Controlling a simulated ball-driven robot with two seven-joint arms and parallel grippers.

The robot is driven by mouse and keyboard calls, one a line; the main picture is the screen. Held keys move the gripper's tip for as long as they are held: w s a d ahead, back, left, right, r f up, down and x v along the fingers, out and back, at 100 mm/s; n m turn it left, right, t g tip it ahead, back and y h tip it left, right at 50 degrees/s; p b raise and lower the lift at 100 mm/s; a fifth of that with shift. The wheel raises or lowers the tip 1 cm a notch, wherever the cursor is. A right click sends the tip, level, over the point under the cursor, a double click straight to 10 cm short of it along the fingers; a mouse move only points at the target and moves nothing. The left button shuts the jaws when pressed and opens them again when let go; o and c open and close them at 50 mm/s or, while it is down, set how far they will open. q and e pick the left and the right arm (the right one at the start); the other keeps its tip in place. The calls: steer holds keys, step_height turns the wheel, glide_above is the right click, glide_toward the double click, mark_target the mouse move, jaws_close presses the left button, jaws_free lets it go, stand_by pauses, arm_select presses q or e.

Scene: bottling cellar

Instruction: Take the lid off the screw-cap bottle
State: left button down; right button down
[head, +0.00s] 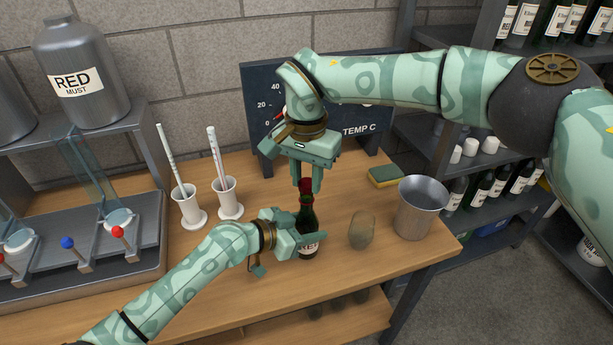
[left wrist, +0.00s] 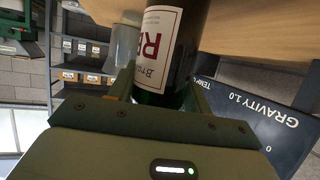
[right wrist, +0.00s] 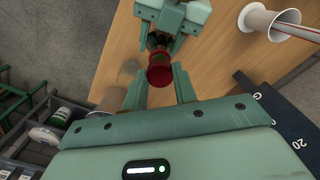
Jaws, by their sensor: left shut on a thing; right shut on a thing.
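The screw-cap bottle (head: 308,222) is dark green with a white label and stands upright on the wooden table. My left gripper (head: 309,240) is shut around its body; the left wrist view shows the bottle (left wrist: 172,50) between the fingers. The red lid (head: 306,185) is at the top of the bottle's neck. My right gripper (head: 307,183) points down from above and is shut on the lid, which also shows in the right wrist view (right wrist: 160,74) between the fingers. I cannot tell whether the lid is loose on the neck.
A glass (head: 361,230) and a metal bucket (head: 420,208) stand right of the bottle, with a sponge (head: 385,177) behind. Two white holders (head: 188,207) with thermometer-like rods stand left. A dark gauge board (head: 262,95) is behind. The table's front edge is close.

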mark_target(306, 182)
steer(key=shift+r, duration=2.05)
arm_select(q)
steer(key=c, duration=0.6)
jaws_free()
